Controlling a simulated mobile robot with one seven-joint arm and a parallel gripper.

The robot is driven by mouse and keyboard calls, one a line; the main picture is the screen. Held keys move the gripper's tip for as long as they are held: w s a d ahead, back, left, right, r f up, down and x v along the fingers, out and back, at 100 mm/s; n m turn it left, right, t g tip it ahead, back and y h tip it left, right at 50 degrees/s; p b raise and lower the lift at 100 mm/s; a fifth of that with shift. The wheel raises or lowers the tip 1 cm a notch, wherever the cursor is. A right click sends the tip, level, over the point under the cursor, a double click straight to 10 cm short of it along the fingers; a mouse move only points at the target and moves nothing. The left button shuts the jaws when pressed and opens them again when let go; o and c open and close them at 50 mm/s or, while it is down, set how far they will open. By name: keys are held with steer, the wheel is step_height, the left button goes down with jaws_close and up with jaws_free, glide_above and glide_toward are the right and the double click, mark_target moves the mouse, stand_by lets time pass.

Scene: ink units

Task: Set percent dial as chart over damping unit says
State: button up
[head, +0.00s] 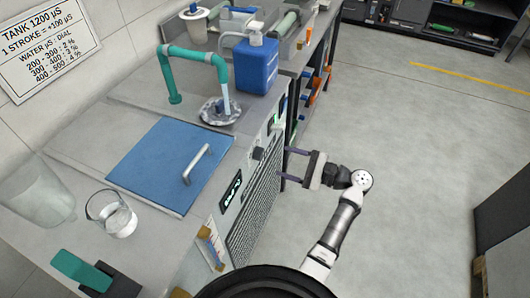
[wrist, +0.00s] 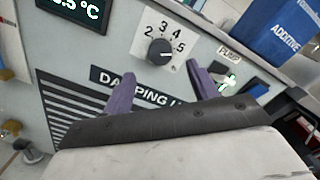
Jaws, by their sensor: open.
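The percent dial (wrist: 160,51) is a dark round knob on a white plate marked 2, 3, 4, 5; I cannot tell its setting. It also shows on the unit's front in the head view (head: 258,153). My gripper (wrist: 160,73) is open and empty, its purple fingers pointing at the panel, one either side of the dial's line and short of it. In the head view my gripper (head: 287,164) is right of the front. The chart (head: 45,42) on the wall reads 200-300: 2 %, 300-400: 3 %, 400-500: 4 %. The damping unit label (wrist: 140,88) is partly hidden.
On top are a blue lid (head: 160,165), a teal pipe (head: 190,55) and a blue additive jug (head: 256,65).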

mark_target(262, 155)
steer(key=p+x, duration=0.1)
steer(key=x, duration=0.6)
steer(key=shift+a, duration=0.25)
steer(key=c, duration=1)
steer(key=n+b, duration=0.2)
steer(key=n, duration=0.2)
steer(key=shift+f+b, duration=0.2)
steer(key=shift+b, duration=0.2)
steer(key=shift+r+n+b, duration=0.1)
steer(key=shift+n+b, duration=1.1)
steer(key=shift+n, duration=0.6)
